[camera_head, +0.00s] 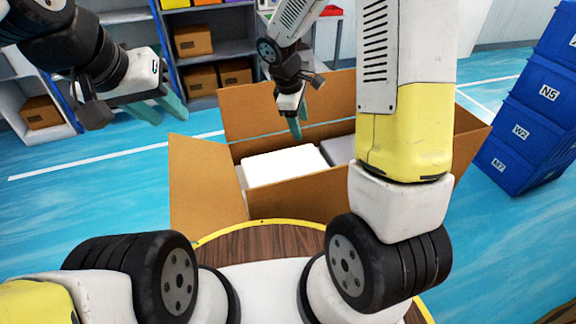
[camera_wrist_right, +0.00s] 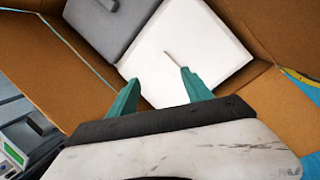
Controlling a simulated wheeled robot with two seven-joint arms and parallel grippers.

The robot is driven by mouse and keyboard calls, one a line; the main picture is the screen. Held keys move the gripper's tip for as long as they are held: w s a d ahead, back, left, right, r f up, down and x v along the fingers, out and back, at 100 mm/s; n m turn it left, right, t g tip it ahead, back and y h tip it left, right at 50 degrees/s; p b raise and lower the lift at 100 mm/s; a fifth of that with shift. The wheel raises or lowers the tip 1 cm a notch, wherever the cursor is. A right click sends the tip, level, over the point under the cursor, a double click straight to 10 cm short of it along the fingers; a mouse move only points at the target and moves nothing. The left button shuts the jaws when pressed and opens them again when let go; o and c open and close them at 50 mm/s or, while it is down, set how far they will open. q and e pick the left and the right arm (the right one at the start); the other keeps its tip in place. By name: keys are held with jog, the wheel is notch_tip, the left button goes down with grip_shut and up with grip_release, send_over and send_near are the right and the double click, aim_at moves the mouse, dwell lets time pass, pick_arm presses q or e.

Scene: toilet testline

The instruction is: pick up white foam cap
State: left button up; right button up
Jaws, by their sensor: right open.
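The white foam cap (camera_head: 284,165) is a flat white block inside the open cardboard box (camera_head: 205,190), on the left side of the box. In the right wrist view the white foam cap (camera_wrist_right: 190,50) lies ahead of the fingers and has a thin slit-like mark on top. My right gripper (camera_head: 296,125) is over the box, pointing down above the far edge of the cap. In its wrist view the teal fingers (camera_wrist_right: 160,92) are apart with nothing between them. My left gripper (camera_head: 165,105) is outside the box to the left, its teal fingers apart and empty.
A grey block (camera_head: 342,150) sits beside the cap in the box and also shows in the right wrist view (camera_wrist_right: 100,22). The box's raised flaps surround both. Blue crates (camera_head: 525,125) are stacked at right. Shelves with cartons (camera_head: 193,40) stand behind. Blue floor lies open at left.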

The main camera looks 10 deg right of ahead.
aim_at(292, 176)
jog(key=w+a+f+n, duration=0.1)
jog(key=f+n, duration=0.1)
jog(key=f, duration=0.4)
jog(key=w+a+f+n+h, duration=0.1)
jog(key=f+n, duration=0.1)
jog(key=f, duration=0.4)
jog(key=w+a+f+n, duration=0.1)
jog(key=a+f+n, duration=0.1)
jog(key=f, duration=0.3)
jog(key=shift+w+f+n+g+h, duration=0.15)
jog(key=shift+f+n+g+h, duration=0.15)
jog(key=shift+f+n+g, duration=0.1)
jog(key=x, duration=0.8)
jog(key=shift+a+f, duration=0.15)
jog(key=shift+f, duration=0.2)
grip_shut()
